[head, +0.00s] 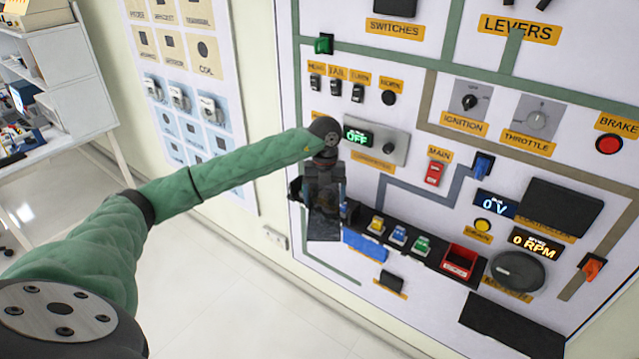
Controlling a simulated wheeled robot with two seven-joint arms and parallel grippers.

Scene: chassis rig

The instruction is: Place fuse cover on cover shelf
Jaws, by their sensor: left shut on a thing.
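My left arm reaches in from the left to the panel. Its dark gripper (323,190) is shut on a dark, smoky plate, the fuse cover (324,225), which hangs below the fingers in front of the panel. The fuse row (410,240), with yellow, blue and green fuses, is uncovered just right of it. Which part is the cover shelf I cannot tell for sure; a blue ledge-like piece (366,246) sits just below the fuse row, right of the cover. Whether the cover touches the panel is unclear. My right gripper is not in view.
A red bin-like box (460,262) stands at the right end of the fuse row. Switches and levers fill the panel's right. Open floor (220,290) lies lower left.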

